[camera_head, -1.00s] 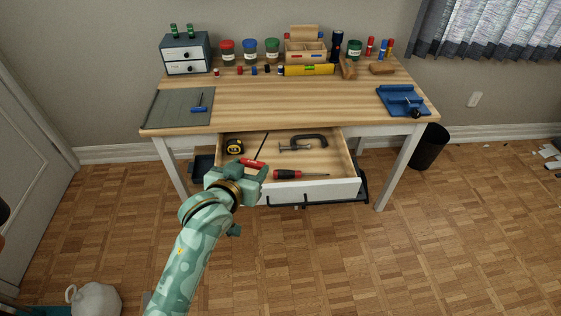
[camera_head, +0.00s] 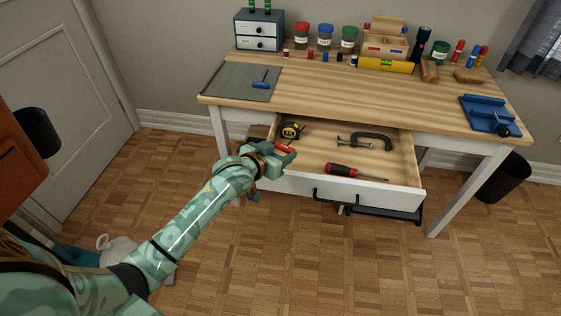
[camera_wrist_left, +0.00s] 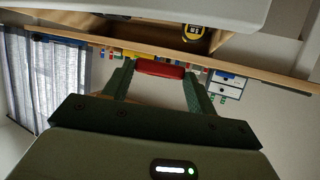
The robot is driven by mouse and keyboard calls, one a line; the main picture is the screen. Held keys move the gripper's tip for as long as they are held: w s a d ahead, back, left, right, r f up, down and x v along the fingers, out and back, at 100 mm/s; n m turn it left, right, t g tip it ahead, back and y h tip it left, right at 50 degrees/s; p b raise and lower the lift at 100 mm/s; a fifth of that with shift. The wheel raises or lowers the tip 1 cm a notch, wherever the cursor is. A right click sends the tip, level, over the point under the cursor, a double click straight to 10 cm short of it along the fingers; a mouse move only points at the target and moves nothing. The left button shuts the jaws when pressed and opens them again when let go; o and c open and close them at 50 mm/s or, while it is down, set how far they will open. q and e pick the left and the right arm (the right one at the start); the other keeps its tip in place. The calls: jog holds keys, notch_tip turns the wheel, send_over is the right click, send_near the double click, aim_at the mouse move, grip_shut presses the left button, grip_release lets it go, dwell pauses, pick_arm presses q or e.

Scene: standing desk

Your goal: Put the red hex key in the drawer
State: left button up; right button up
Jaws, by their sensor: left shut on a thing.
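My left gripper (camera_head: 281,154) is shut on the red hex key (camera_head: 284,146), at the front left corner of the open drawer (camera_head: 372,191). In the left wrist view, the key's red handle (camera_wrist_left: 160,69) lies crosswise between the two green fingertips (camera_wrist_left: 158,77). The head view shows mostly the handle; its dark shaft is hard to make out. I cannot tell how high the key is above the drawer. In the drawer are a yellow and black tape measure (camera_head: 291,131), a dark clamp (camera_head: 373,138) and a red-handled screwdriver (camera_head: 343,170). My right gripper is not in view.
The wooden desktop (camera_head: 350,90) is over the back of the drawer. On it are a grey mat (camera_head: 228,80), a small drawer cabinet (camera_head: 258,31), jars, a yellow level (camera_head: 385,65) and a blue vise (camera_head: 486,113). The drawer's middle left floor looks bare.

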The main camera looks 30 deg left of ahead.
pick_arm(q)
notch_tip(320, 180, down, 4)
jog(key=shift+r+b, duration=0.1)
jog(key=shift+b, duration=0.75)
jog(key=shift+r, duration=0.4)
jog(key=shift+d+f, duration=0.1)
jog(key=shift+f, duration=0.55)
jog(key=o, duration=1)
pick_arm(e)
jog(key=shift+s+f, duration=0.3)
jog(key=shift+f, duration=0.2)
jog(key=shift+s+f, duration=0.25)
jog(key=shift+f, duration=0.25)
